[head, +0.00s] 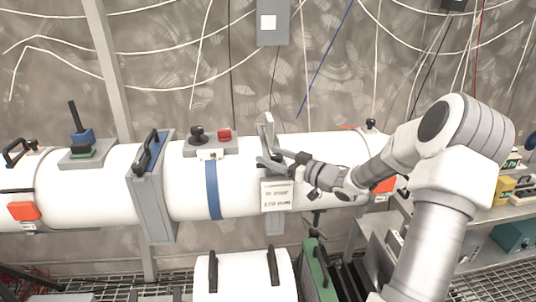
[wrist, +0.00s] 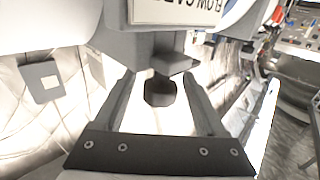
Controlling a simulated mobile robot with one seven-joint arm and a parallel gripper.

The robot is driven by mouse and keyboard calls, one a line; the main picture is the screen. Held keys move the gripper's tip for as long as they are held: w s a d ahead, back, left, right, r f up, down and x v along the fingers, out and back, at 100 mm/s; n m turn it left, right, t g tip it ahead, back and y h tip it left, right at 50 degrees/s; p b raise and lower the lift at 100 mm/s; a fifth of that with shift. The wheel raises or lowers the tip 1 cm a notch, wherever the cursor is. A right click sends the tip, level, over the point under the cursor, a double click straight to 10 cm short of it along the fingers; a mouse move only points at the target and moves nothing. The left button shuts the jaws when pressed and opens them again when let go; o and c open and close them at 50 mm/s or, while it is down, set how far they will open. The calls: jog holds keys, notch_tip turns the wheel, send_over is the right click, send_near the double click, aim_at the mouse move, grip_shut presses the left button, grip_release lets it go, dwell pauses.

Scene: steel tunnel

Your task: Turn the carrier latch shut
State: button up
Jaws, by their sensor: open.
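My gripper (wrist: 158,78) is open, with its two dark fingers spread apart in the wrist view. In the wrist view a white label (wrist: 170,12), partly cut off, sits above the handle. In the head view my gripper (head: 266,163) is at the white tube's front, just above the label plate (head: 277,196); the latch cannot be made out there.
The long white tube (head: 90,190) runs across, with a grey flange (head: 152,190) and a blue band (head: 212,190). A grey upright plate (head: 268,130) stands behind my gripper. A white cylinder (head: 246,278) is below. Shelves with boxes (head: 497,191) are at right.

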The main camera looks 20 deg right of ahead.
jog(key=shift+x, duration=0.85)
grip_shut()
